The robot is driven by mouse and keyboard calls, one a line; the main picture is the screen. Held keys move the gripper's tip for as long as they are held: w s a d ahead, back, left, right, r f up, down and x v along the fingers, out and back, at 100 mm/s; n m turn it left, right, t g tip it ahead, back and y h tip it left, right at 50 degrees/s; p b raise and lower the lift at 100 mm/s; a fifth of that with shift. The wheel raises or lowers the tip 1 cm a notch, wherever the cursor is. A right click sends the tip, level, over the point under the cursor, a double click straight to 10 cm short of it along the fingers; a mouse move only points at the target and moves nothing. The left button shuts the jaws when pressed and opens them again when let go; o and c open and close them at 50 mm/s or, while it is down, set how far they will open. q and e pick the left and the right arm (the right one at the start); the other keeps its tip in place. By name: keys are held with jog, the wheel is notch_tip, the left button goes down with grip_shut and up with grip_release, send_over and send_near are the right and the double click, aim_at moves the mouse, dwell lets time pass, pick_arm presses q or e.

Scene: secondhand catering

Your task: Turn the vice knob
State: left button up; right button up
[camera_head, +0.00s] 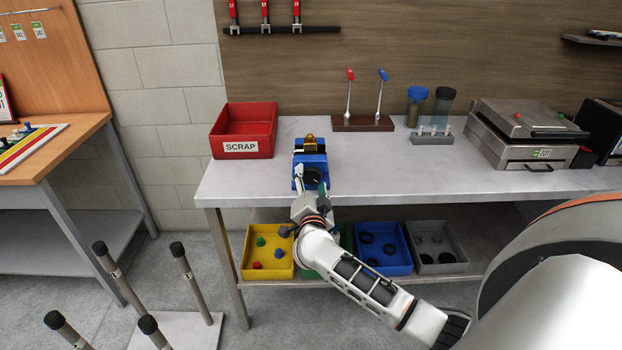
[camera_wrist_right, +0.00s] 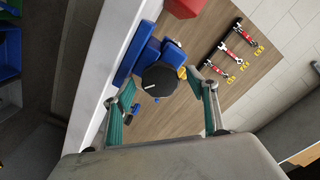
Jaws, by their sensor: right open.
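A blue vice (camera_head: 309,160) with brass-coloured parts stands on the grey workbench. Its dark round knob (camera_head: 313,180) faces the bench's front edge. In the right wrist view the knob (camera_wrist_right: 159,80) is a black disc with a short white mark. My right gripper (camera_head: 311,193) is in front of the vice, its jaws apart and empty. In the right wrist view the green-padded fingers of the right gripper (camera_wrist_right: 161,88) lie to either side of the knob; I cannot tell whether they touch it. The wrist partly hides the vice's front. My left gripper is not in view.
A red SCRAP bin (camera_head: 244,130) stands left of the vice. A wooden block with two levers (camera_head: 362,122) stands behind right. Farther right are a grey rack (camera_head: 431,138) with jars and a metal press (camera_head: 524,135). Bins, including a yellow one (camera_head: 268,253), sit on the lower shelf.

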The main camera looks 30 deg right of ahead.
jog(key=v, duration=1.1)
jog(key=shift+d+r, duration=0.1)
